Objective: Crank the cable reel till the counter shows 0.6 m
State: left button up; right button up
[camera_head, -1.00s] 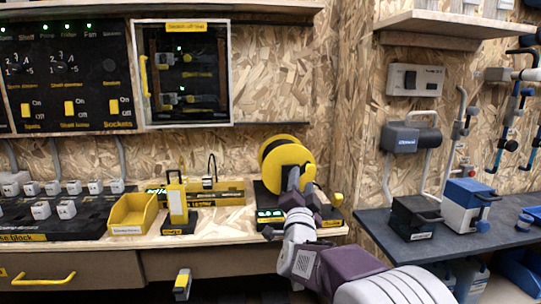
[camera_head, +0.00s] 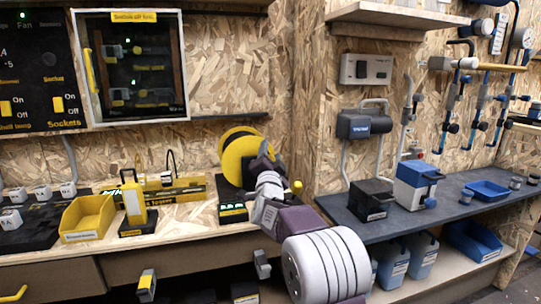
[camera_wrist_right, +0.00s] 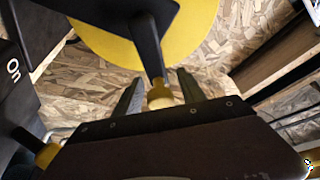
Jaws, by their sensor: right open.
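The cable reel (camera_head: 236,146), a yellow disc on a black base, stands on the wooden bench against the wall. Its counter (camera_head: 233,212) glows green on the front of the base, but the digits are too small to read. My right gripper (camera_head: 262,160) is in front of the reel's right side and hides part of it. In the right wrist view the reel's yellow disc (camera_wrist_right: 125,40) fills the top. A dark crank arm (camera_wrist_right: 149,50) ends in a yellow knob (camera_wrist_right: 160,95), which sits between the open fingers of my right gripper (camera_wrist_right: 158,92). My left gripper is out of view.
A yellow stand-up device (camera_head: 134,205) and a yellow bin (camera_head: 88,218) stand left of the reel. Another yellow knob (camera_head: 297,186) sticks up right of its base. A dark side bench (camera_head: 460,205) with a blue-white box (camera_head: 416,185) is at the right.

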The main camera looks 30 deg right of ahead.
grip_shut()
dwell(1.4)
